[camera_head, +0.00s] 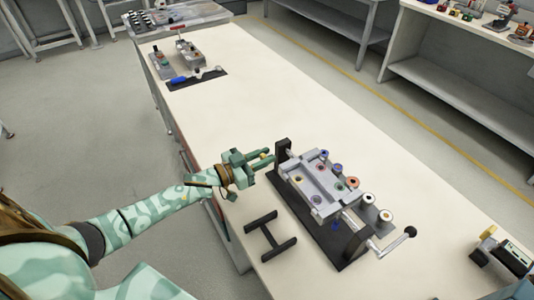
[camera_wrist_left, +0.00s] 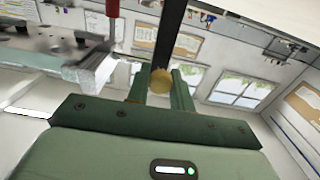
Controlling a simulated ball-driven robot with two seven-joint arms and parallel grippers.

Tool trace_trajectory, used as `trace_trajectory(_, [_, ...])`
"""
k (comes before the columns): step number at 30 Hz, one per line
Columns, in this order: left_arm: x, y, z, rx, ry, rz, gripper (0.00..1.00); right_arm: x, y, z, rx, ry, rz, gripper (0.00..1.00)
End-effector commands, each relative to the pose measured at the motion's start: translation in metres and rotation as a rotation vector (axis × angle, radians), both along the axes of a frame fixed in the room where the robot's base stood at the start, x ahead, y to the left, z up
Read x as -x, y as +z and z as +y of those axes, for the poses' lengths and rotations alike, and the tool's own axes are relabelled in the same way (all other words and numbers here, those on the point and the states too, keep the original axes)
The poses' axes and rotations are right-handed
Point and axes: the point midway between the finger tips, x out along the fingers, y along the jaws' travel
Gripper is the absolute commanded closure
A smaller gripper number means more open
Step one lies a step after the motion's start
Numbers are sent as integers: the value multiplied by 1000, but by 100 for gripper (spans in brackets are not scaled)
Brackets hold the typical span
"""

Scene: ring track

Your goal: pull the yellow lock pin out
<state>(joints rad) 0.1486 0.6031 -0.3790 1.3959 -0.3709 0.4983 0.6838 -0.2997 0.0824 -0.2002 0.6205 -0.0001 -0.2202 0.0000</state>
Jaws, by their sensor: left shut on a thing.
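The yellow lock pin (camera_head: 264,155) shows as a small yellow spot at my left gripper, beside the black upright post (camera_head: 282,152) of the fixture. In the left wrist view its round yellow knob (camera_wrist_left: 161,81) sits between the two green fingers, with a dark bar behind it. My left gripper (camera_head: 269,158) is shut on the knob. The pin's shaft is hidden, so I cannot tell how deep it sits. The grey tilting plate (camera_head: 318,188) with several coloured rollers is mounted on a black base (camera_head: 318,232). My right gripper is not in view.
A black H-shaped stand (camera_head: 270,236) lies in front of the fixture. A crank with a black ball handle (camera_head: 411,231) sticks out at its right. A blue-handled tool (camera_head: 181,80) lies on a dark mat at the far end. The table between is clear.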

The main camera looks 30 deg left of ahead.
Motion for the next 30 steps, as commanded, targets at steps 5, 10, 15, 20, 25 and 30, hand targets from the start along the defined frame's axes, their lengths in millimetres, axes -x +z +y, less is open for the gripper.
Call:
trace_trajectory(5, [5,0,3,-1,1,2,100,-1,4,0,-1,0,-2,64])
trace_trajectory(10, [5,-1,3,-1,1,2,61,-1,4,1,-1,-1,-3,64])
trace_trajectory(15, [5,0,3,-1,1,2,56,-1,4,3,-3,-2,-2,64])
trace_trajectory(20, [6,0,4,-1,1,2,56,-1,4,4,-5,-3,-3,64])
trace_trajectory(25, [25,0,15,-3,2,5,56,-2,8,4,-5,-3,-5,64])
trace_trajectory(30, [63,0,37,-4,2,7,56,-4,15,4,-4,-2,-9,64])
